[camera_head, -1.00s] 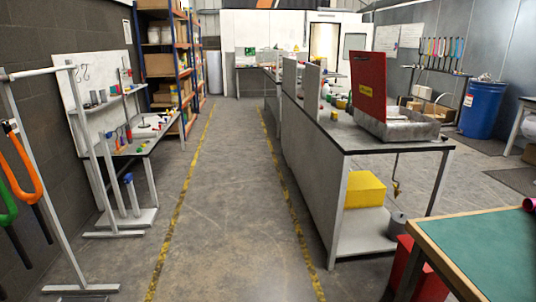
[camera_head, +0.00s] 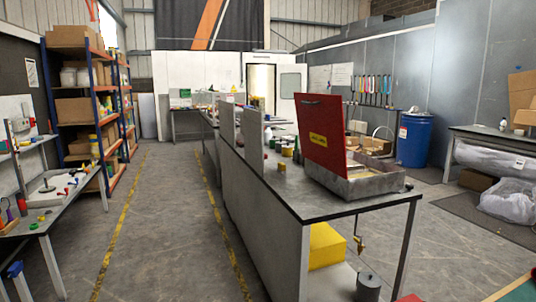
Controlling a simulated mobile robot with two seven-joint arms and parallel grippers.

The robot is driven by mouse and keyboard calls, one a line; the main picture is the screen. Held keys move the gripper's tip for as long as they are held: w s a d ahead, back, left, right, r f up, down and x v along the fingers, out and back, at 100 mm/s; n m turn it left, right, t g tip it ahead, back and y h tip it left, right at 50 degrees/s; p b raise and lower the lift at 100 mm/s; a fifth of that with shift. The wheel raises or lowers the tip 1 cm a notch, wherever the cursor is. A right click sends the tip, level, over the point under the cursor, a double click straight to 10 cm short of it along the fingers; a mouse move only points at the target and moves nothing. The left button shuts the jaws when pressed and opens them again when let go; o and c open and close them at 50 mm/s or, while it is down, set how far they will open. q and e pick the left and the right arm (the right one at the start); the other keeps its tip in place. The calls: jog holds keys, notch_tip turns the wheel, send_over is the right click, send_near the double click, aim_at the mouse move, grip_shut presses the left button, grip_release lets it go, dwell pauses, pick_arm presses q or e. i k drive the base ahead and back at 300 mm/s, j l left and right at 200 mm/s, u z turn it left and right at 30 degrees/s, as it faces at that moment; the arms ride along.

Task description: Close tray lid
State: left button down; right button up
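A grey metal tray (camera_head: 365,185) sits on the near end of the long workbench (camera_head: 285,195), right of centre. Its red lid (camera_head: 322,130) stands open, nearly upright and tilted, on the tray's left side, with a yellow label on its face. The tray's inside is partly visible and looks light-coloured. Neither of my grippers shows in the view.
The bench's near corner juts toward me, with a yellow box (camera_head: 326,246) and a grey cylinder (camera_head: 368,287) beneath it. A floor aisle (camera_head: 165,225) between yellow lines is clear. A side table (camera_head: 45,215) and shelves (camera_head: 88,90) stand left; a blue drum (camera_head: 413,140) stands right.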

aim_at(320, 116)
jog(key=i+z, duration=0.4)
jog(key=i+j, duration=0.2)
jog(key=j, duration=0.2)
jog(key=i+j+z, duration=0.1)
jog(key=j, duration=0.25)
jog(key=i+j+z, duration=0.35)
jog(key=i+j, duration=0.35)
jog(key=i, duration=0.2)
